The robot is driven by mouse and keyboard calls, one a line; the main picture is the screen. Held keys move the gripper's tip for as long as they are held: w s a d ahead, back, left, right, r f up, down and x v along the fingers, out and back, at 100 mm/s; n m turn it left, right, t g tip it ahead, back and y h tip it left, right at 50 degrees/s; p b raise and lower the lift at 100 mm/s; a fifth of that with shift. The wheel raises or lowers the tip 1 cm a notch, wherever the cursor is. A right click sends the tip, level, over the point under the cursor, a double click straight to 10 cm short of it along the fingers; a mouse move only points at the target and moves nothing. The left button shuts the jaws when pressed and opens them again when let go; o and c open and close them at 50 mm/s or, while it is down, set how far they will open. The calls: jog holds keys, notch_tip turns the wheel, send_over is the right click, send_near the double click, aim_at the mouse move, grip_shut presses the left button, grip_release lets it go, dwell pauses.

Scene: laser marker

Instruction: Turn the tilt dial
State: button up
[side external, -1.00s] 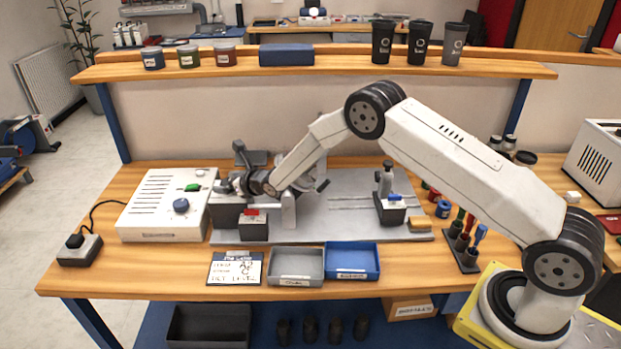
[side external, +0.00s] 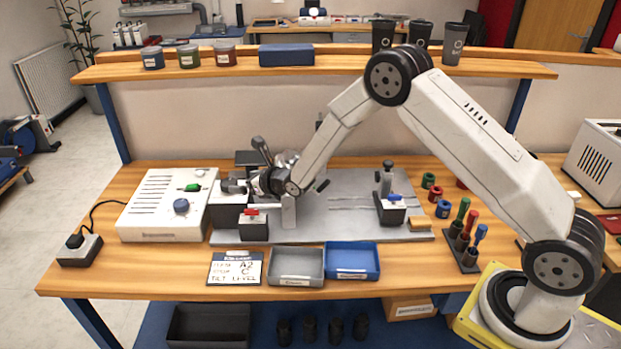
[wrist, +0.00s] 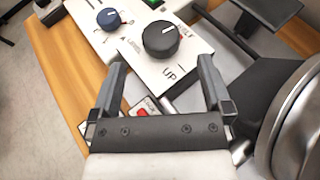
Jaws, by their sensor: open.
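The tilt dial appears to be the round black dial (wrist: 160,40) with a white pointer line, on a white panel (wrist: 192,62) in the wrist view. Its line points to the upper right of that picture. "UP" is printed on the panel below it; a smaller word on its left looks like "LEVEL". My gripper (wrist: 163,68) is open, its two fingers apart with nothing between them. The dial lies just beyond the fingertips, roughly centred between them. In the side view my gripper (side external: 238,186) is by the fixture, and I cannot make out the black dial there.
A white box (side external: 150,215) with a blue knob (side external: 181,206) and green switch (side external: 193,188) stands left of my gripper. A card (side external: 236,268) reading "TILT LEVEL" lies at the front beside a grey tray (side external: 296,281) and a blue tray (side external: 352,273). A metal cylinder (wrist: 296,120) is close on the right.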

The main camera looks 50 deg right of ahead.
dwell(0.5)
